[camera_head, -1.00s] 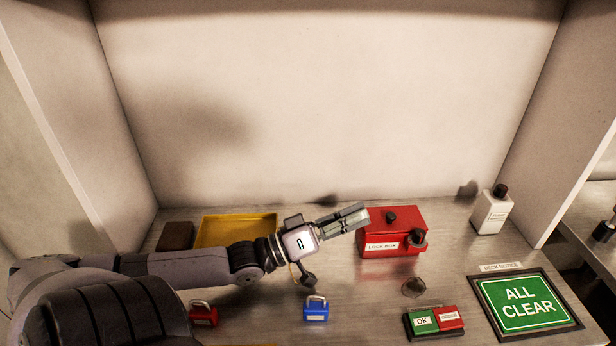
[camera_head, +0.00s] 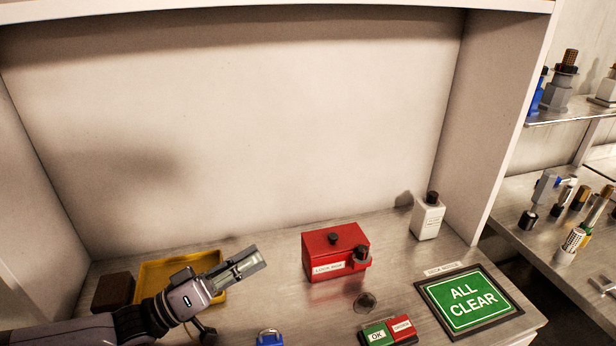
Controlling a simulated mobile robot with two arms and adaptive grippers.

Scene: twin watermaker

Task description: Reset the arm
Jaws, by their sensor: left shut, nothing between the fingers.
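My left arm comes in from the lower left. Its gripper (camera_head: 248,262) is shut and empty, raised over the bench and pointing up to the right. Its fingertips are left of the red lock box (camera_head: 322,260) and apart from it in the picture. Behind the gripper lies a yellow tray (camera_head: 158,270), partly hidden by the wrist. My right gripper is out of view.
A dark brown block (camera_head: 113,292) is left of the tray. A blue padlock (camera_head: 268,339) is cut by the bottom edge. The OK button box (camera_head: 376,336), ALL CLEAR sign (camera_head: 464,299) and white bottle (camera_head: 427,218) stand on the right. A side wall (camera_head: 500,130) separates another bench with several fittings.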

